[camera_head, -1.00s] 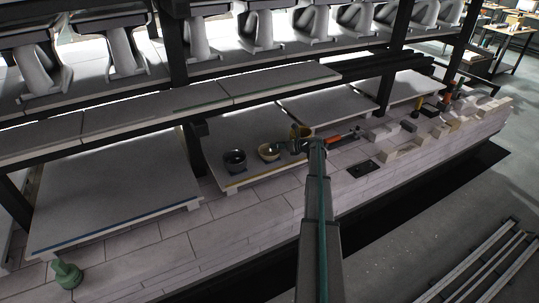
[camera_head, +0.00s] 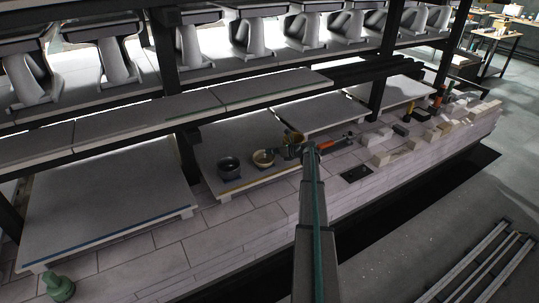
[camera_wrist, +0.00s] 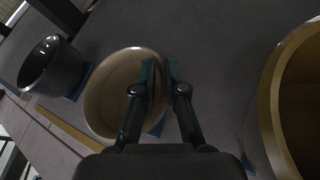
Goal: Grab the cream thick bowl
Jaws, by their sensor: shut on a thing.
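The cream thick bowl (camera_head: 263,159) is the middle one of three bowls on a grey shelf slab (camera_head: 214,183). In the wrist view the cream bowl (camera_wrist: 112,90) opens toward the camera. My gripper (camera_wrist: 161,68) is shut on its right-hand wall, one finger inside the rim and the other outside. In the head view the gripper comes in from the right of the bowl and its fingers are too small to make out. I cannot tell whether the bowl touches the slab.
A dark bowl (camera_head: 229,168) stands left of the cream bowl, also in the wrist view (camera_wrist: 53,66). A brown-yellow bowl (camera_head: 293,137) stands close on the right, its rim (camera_wrist: 272,92) large in the wrist view. An upper shelf (camera_head: 150,120) runs behind and above. A green piece (camera_head: 58,287) stands front left.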

